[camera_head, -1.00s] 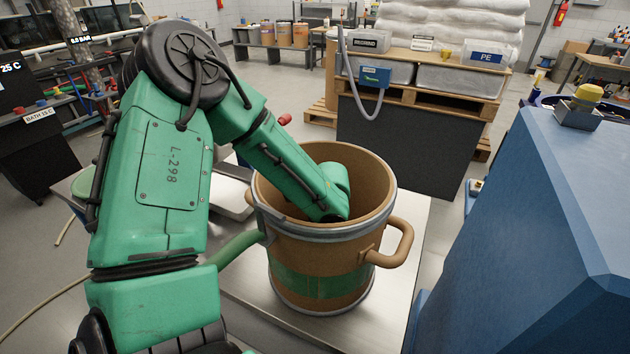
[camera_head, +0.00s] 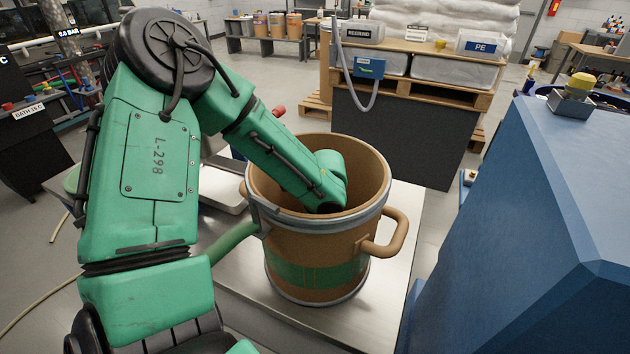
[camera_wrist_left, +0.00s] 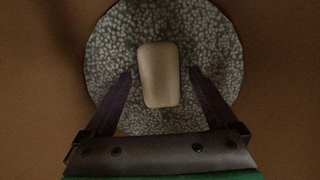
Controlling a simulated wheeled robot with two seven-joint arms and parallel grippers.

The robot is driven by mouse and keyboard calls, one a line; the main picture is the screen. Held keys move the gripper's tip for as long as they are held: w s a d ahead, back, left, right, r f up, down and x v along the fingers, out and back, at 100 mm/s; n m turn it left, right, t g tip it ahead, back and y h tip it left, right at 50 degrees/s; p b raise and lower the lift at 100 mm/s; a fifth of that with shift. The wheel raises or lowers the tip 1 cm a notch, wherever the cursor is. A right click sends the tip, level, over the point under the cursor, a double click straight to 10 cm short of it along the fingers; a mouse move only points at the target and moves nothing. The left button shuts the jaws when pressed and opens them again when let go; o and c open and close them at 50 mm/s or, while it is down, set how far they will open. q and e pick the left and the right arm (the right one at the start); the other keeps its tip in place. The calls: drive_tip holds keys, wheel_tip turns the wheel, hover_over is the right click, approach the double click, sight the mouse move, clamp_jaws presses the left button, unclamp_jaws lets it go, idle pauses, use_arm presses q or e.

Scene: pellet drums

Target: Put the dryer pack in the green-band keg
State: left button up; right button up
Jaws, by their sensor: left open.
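The green-band keg (camera_head: 283,283) is a brown drum with a green band and a brown side handle, standing upright on a pale metal table. My left arm reaches down into it, and its gripper is hidden by the wall in the head view. In the left wrist view my left gripper (camera_wrist_left: 160,80) is open inside the keg. The dryer pack (camera_wrist_left: 158,88), a pale beige rounded block, lies on grey pellets (camera_wrist_left: 112,50) at the keg's bottom. It shows between the two open fingers, with a gap on each side. My right gripper is not in view.
The metal table (camera_head: 390,262) has bare room around the keg. A large blue housing (camera_head: 540,220) stands close on the right. A dark-fronted bench with bins and a grey hose (camera_head: 375,95) stands behind.

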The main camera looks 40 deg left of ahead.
use_arm(q)
wheel_tip(320, 180, up, 10)
drive_tip(key=d, duration=0.1)
drive_tip(key=shift+w+d, duration=0.2)
drive_tip(key=shift+w, duration=0.05)
